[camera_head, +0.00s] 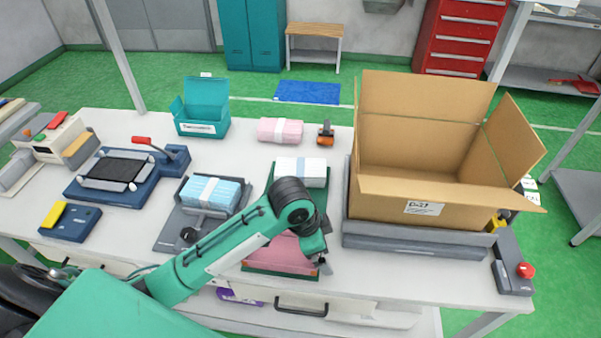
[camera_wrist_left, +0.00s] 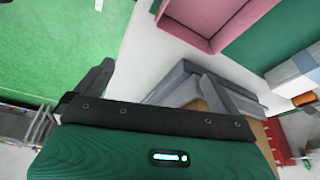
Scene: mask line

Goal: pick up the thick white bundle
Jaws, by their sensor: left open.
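The thick white bundle (camera_head: 301,172) lies in the middle of the table behind my left arm, in the back part of a green tray. A pale band runs around it. It also shows at the right edge of the left wrist view (camera_wrist_left: 292,76), partly cut off. My left gripper (camera_wrist_left: 160,88) has its two fingers spread wide with nothing between them. It is apart from the bundle. In the head view the arm bends down at the front of the tray and mostly hides the gripper. My right gripper is not in view.
A large open carton (camera_head: 425,200) stands right of the bundle on a grey platform. A blue bundle (camera_head: 212,192) lies to the left on a scale-like stand. A pink bundle (camera_head: 279,130), a tape dispenser (camera_head: 326,132) and a teal box (camera_head: 203,115) stand behind. A pink bin (camera_head: 275,254) is in front.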

